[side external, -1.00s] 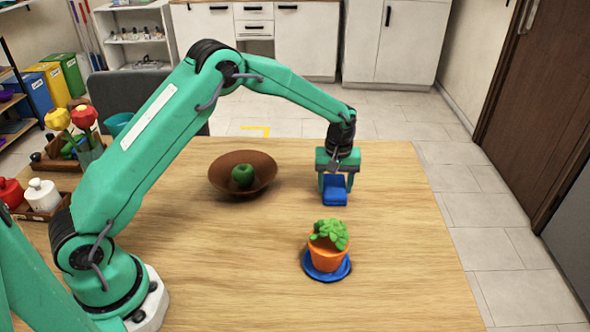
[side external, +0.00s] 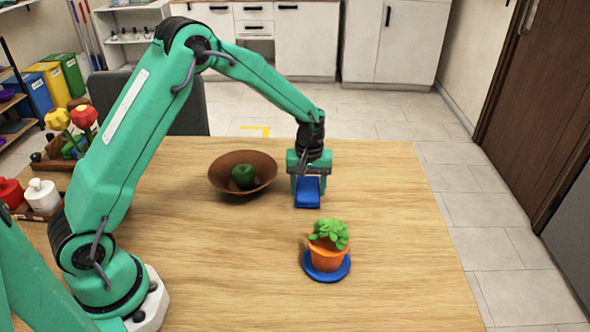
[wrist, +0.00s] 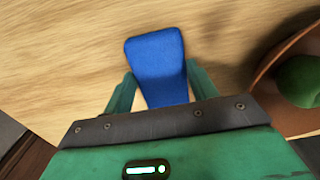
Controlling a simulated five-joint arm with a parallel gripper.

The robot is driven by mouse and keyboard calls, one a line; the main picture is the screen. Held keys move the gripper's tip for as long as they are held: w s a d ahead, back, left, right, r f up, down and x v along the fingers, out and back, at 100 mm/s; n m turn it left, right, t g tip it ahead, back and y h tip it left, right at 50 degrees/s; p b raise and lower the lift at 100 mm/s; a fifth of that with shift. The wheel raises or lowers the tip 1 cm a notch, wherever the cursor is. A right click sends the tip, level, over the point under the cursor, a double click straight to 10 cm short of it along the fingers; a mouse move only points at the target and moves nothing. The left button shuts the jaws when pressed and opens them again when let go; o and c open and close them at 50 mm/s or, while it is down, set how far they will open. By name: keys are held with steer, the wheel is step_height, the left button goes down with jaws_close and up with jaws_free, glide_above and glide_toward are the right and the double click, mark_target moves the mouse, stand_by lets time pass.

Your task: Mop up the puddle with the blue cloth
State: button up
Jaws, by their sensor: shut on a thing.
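The blue cloth (side external: 308,191) is a folded pad held in my gripper (side external: 307,190), just right of the brown bowl. In the wrist view the blue cloth (wrist: 156,62) lies between the two green fingers of my gripper (wrist: 160,92), which are shut on it. The cloth is at or very close to the table surface; I cannot tell whether it touches. No puddle stands out on the wood in either view.
A brown bowl (side external: 216,177) with a green apple (side external: 243,176) stands left of my gripper. A potted plant (side external: 327,246) on a blue saucer (side external: 311,275) stands in front. The wooden table (side external: 400,230) is clear on the right.

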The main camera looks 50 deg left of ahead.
steer(key=shift+s+a, duration=0.2)
steer(key=shift+s, duration=0.15)
steer(key=w+d, duration=0.1)
steer(key=d, duration=0.1)
steer(key=w+d, duration=0.3)
steer(key=d, duration=0.1)
steer(key=shift+w+d, duration=0.35)
steer(key=shift+w, duration=0.05)
step_height(320, 180, up, 8)
stand_by(0.6)
